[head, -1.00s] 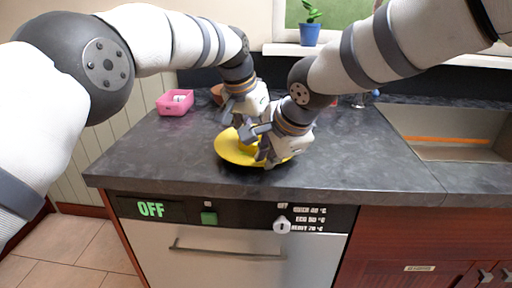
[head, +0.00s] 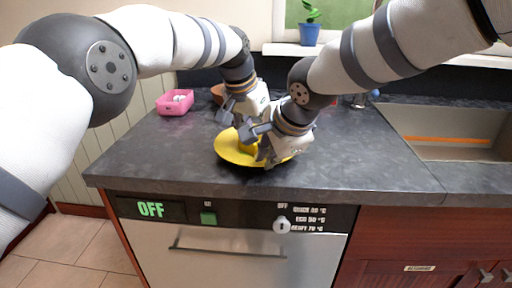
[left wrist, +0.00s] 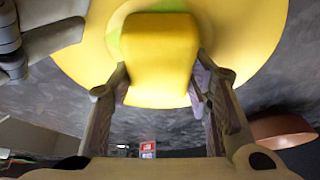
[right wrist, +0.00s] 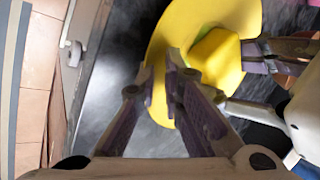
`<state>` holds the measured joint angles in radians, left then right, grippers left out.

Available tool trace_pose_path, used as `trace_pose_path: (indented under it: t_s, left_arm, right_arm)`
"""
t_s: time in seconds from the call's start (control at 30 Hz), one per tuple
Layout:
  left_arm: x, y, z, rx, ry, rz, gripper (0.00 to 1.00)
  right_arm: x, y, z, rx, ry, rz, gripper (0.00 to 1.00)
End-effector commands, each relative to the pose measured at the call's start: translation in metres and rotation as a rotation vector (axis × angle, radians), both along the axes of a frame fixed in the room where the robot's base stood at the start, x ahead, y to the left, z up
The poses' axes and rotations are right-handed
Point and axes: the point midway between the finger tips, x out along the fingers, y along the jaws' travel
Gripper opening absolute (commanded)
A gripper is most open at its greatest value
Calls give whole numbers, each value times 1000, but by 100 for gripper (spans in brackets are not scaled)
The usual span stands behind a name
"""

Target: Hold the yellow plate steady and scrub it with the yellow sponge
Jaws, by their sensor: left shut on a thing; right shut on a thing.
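The yellow plate (head: 229,153) lies on the dark countertop near its front edge; it also shows in the right wrist view (right wrist: 178,32) and the left wrist view (left wrist: 245,35). The yellow sponge (left wrist: 158,55) is on the plate's upper face and shows in the right wrist view (right wrist: 214,60). My left gripper (left wrist: 160,85) is shut on the sponge, with a finger on each side. My right gripper (right wrist: 172,80) is shut on the plate's rim, beside the sponge. In the head view my right gripper (head: 264,148) hides part of the plate and sponge.
A pink container (head: 175,103) stands at the back left of the counter. A brown bowl (left wrist: 282,131) is behind the plate. The sink (head: 455,130) is at the right. A dishwasher (head: 225,250) reading OFF is below. The counter's left and right front areas are clear.

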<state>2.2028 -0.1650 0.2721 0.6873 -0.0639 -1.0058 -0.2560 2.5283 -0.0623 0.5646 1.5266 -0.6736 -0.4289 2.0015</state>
Motion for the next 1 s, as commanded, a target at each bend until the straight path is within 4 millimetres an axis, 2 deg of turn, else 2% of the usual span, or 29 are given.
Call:
trace_pose_path:
  t_s: [0.17, 0.5, 0.83, 1.0]
  left_arm:
    - [-10, 5, -1, -1, 3, 0, 23]
    - [6, -4, -3, -1, 2, 0, 23]
    - [-10, 5, -1, -1, 3, 0, 23]
    - [-2, 1, -2, -2, 1, 0, 23]
  right_arm:
    - [0, -1, -3, -2, 6, -2, 0]
    - [-1, 0, -3, -2, 6, -2, 0]
    - [0, -1, -3, -2, 6, -2, 0]
    - [-1, 0, -3, -1, 6, -1, 0]
